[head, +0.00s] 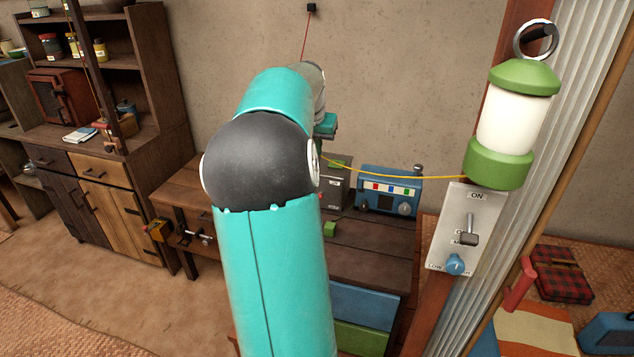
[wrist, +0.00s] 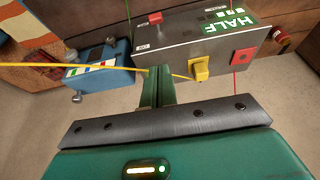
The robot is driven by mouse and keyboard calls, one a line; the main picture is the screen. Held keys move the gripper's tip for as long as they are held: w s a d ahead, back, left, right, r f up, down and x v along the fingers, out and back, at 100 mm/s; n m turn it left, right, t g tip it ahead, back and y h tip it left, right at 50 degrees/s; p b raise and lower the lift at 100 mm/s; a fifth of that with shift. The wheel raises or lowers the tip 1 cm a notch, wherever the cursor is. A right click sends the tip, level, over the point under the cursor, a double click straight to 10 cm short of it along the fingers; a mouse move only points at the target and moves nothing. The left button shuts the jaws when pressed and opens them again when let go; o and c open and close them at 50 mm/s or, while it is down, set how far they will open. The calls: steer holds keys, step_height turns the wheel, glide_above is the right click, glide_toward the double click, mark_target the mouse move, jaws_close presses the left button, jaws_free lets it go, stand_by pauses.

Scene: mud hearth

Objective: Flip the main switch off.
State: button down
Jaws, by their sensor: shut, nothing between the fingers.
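A pale switch panel (head: 447,225) is fixed to the wooden post at the right in the head view. It reads ON at the top and has a grey metal lever (head: 469,237) and a blue knob (head: 454,264); the lettering by the lever is partly hidden. My gripper (head: 325,125) is well left of the panel, above the bench, mostly hidden by my arm. In the wrist view its green fingers (wrist: 159,86) are together and empty.
A green and white lantern (head: 508,125) hangs just above the panel. A yellow wire (head: 395,176) runs from near the grey box towards the lantern. A blue radio-like box (head: 388,190) and a small green block (head: 330,229) are on the bench (head: 375,250).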

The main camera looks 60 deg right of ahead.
steer(key=x, duration=1)
steer(key=shift+a+f, duration=0.1)
steer(key=shift+f, duration=0.2)
steer(key=shift+a+f, duration=0.35)
steer(key=shift+f, duration=0.2)
steer(key=shift+a+f, duration=0.35)
steer(key=shift+f, duration=0.55)
steer(key=shift+s+a+f, duration=0.1)
steer(key=shift+a, duration=0.05)
